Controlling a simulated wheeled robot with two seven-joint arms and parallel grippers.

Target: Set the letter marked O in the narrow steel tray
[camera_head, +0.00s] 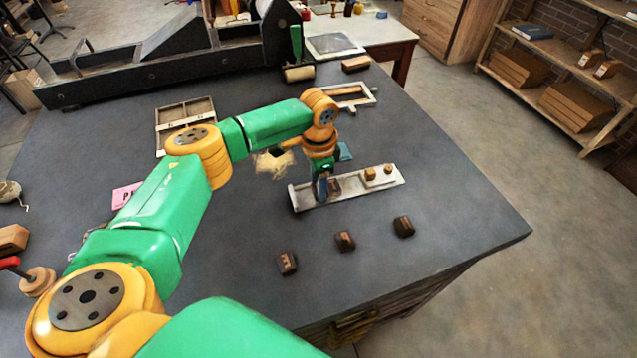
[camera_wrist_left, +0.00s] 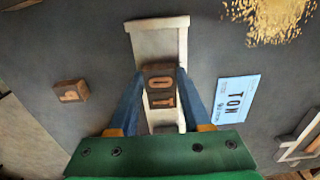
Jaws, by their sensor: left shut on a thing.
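The narrow steel tray (camera_head: 395,184) lies on the dark bench, slanting up to the right; its end shows in the left wrist view (camera_wrist_left: 157,23). My left gripper (camera_head: 322,192) is over its left part. In the left wrist view, its blue fingers (camera_wrist_left: 162,72) are shut on a dark block, the letter marked O (camera_wrist_left: 160,69). The O is over the tray's channel; I cannot tell whether it touches the floor. Another letter block (camera_wrist_left: 162,98) sits right beside it in the tray, also seen in the head view (camera_head: 335,185). My right gripper is not in view.
Three letter blocks (camera_head: 286,262) (camera_head: 345,240) (camera_head: 403,226) lie in front of the tray. A blue card (camera_head: 344,152) and straw-coloured fibres (camera_head: 274,165) lie behind. The bench's right side is clear.

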